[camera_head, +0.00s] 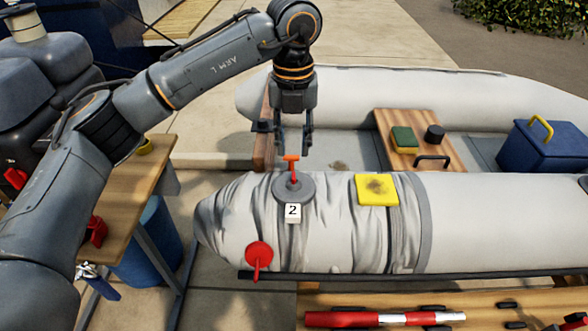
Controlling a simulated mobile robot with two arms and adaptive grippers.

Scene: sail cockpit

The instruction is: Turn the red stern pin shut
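A red pin with an orange-red T-shaped top (291,170) stands upright in a round grey valve base (286,191) on the near boat tube. A white tag marked 2 (293,211) is just in front of it. A second red part (259,255), a round knob with a short lever pointing down, sits lower on the tube's end. I cannot tell for sure which of the two is the stern pin. My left gripper (293,150) points down just above the T-shaped top. Its fingers are apart and nothing shows between them. My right gripper is out of view.
The wrinkled pale near tube (490,225) carries a yellow patch (377,190). A wooden board (440,145) with small items and a blue box (545,148) are inside the boat. A wooden table (125,200) stands left. A red-and-white cylinder (385,319) lies in front.

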